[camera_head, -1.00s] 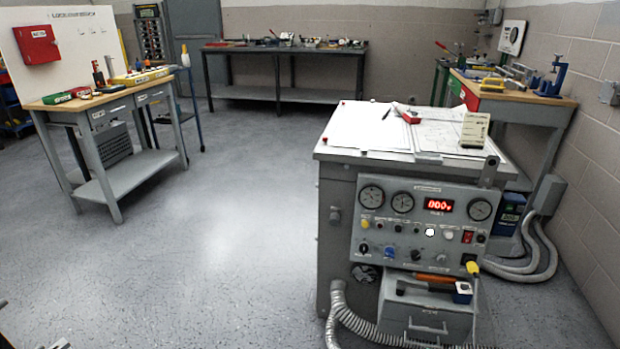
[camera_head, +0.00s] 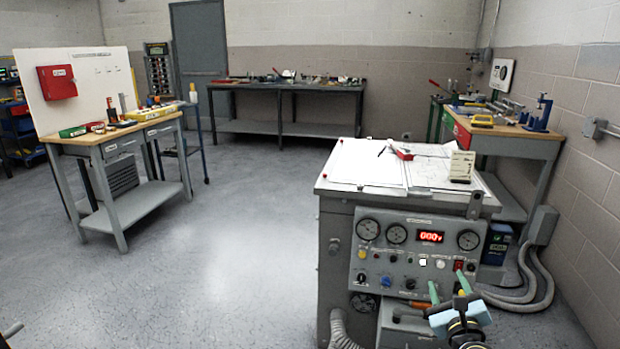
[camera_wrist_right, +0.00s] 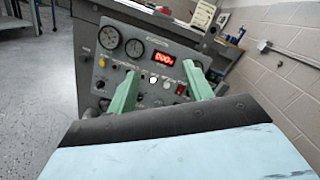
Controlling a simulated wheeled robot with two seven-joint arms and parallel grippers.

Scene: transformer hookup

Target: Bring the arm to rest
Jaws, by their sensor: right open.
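My right gripper (camera_head: 448,286) shows at the lower right of the head view, in front of the grey test console (camera_head: 341,272). Its two green fingers stand apart with nothing between them. In the right wrist view the open fingers (camera_wrist_right: 161,80) point at the console's panel (camera_wrist_right: 115,62), with clear space between them. In the head view the arm hides part of the panel's lower right and the drawer box below. My left gripper cannot be made out; only a small dark bar shows at the lower left edge.
A workbench (camera_head: 110,145) stands left, another bench (camera_head: 285,85) at the back. Grey conduits (camera_head: 535,275) run at right. The floor at left is clear.

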